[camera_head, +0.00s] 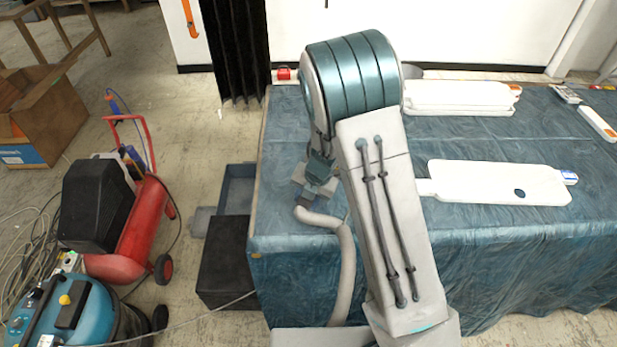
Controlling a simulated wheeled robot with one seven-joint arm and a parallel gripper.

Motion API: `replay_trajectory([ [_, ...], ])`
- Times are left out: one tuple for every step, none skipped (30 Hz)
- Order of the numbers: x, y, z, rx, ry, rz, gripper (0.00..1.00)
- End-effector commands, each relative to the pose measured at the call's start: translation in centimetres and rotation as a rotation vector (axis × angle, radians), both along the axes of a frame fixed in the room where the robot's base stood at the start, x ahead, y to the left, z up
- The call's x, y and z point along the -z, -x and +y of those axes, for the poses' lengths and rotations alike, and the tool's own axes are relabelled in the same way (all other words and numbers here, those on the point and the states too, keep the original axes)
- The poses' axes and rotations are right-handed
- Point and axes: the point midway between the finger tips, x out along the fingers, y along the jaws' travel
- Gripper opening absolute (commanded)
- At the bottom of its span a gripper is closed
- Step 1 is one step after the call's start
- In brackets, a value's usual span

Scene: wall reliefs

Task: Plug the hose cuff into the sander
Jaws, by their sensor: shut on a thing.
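My gripper (312,189) is over the left end of the blue-covered table, below the big teal joint of my arm. It is shut on the end of a grey hose, which I take to be the hose cuff (302,211); the cuff is small here and partly hidden by the fingers. The hose (346,265) bends right from the gripper, then hangs down past the table's front edge. I cannot make out the sander; my arm covers the middle of the table. Whether the cuff touches anything is not visible.
The table (480,228) carries a white panel (480,183), stacked white panels (455,97) and a small red object (284,73). Left on the floor are a black box (226,262), a red compressor (133,235), a blue vacuum (85,318) and loose cables.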

Motion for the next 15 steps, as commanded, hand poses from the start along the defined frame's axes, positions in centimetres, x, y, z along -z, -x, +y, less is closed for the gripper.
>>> replay_trajectory([
  [-0.02,0.01,-0.05,0.002,0.002,-0.004,0.15],
  [-0.02,-0.02,-0.10,0.003,0.003,-0.007,0.15],
  [-0.02,-0.05,-0.19,0.005,0.003,-0.008,0.15],
  [-0.01,-0.07,-0.27,0.007,0.004,-0.010,0.15],
  [-0.02,-0.10,-0.35,0.009,0.004,-0.009,0.15],
  [-0.01,-0.13,-0.45,0.011,0.004,-0.010,0.15],
  [-0.02,-0.15,-0.53,0.012,0.004,-0.009,0.15],
  [-0.01,-0.17,-0.60,0.014,0.004,-0.009,0.15],
  [0.00,-0.18,-0.67,0.015,0.004,-0.009,0.15],
  [-0.01,-0.20,-0.70,0.016,0.004,-0.008,0.15],
  [-0.01,-0.20,-0.72,0.016,0.004,-0.008,0.15],
  [-0.04,-0.21,-0.73,0.017,0.003,-0.008,0.15],
  [-0.07,-0.21,-0.74,0.017,0.003,-0.009,0.15],
  [-0.12,-0.21,-0.74,0.017,0.003,-0.010,0.15],
  [-0.22,-0.20,-0.73,0.016,0.003,-0.010,0.15],
])
